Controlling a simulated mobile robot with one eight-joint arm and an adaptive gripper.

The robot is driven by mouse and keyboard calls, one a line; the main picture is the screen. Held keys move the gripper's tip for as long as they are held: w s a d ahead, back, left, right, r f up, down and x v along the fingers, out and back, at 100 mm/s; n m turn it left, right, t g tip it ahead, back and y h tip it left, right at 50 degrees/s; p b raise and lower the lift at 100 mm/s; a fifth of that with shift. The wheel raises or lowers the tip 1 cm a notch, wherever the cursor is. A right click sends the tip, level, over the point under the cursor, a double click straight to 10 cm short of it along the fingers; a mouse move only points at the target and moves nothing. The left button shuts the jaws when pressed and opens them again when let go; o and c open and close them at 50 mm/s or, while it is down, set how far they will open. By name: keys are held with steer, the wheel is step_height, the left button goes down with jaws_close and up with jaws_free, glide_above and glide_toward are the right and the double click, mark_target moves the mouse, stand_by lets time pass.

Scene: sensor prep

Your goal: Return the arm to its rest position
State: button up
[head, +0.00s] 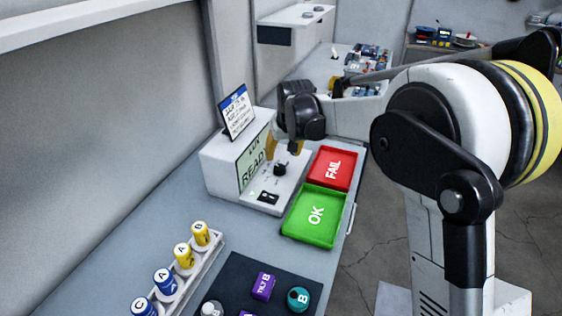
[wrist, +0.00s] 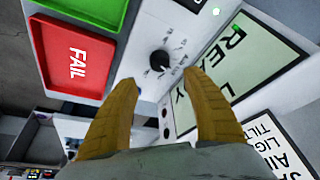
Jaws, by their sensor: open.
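My gripper (head: 283,150) is at the far part of the bench, above the white tester (head: 225,172) and close to its dial (head: 280,169). In the wrist view my gripper (wrist: 161,80) shows two yellow fingers spread apart with nothing between them. The dial (wrist: 160,61) shows just beyond the fingertips, and I see no contact with it. The tester's screen (wrist: 250,58) reads READY. My arm reaches from the right side of the head view over the bench.
A red FAIL tray (head: 347,158) and a green OK tray (head: 329,197) lie right of the tester. A sign (head: 237,112) stands on the tester. A rack (head: 213,247) of labelled cylinders and a dark mat (head: 238,268) with several parts are in front.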

steer(key=shift+v, duration=1.05)
steer(key=s+d+r+m+t, duration=0.1)
steer(key=s+d+r, duration=0.4)
steer(key=s+d, duration=0.3)
steer(key=s+d+r+m, duration=0.1)
steer(key=s+d+r, duration=0.4)
steer(key=s, duration=0.4)
steer(key=s+d+f+t, duration=0.1)
steer(key=s+d+f, duration=0.1)
steer(key=s, duration=0.6)
steer(key=s+d+f+m+h, duration=0.1)
steer(key=s+d+f, duration=0.2)
steer(key=s, duration=0.6)
steer(key=shift+s+d+m+t, duration=0.3)
steer(key=shift+d+t, duration=0.1)
steer(key=shift+d, duration=0.7)
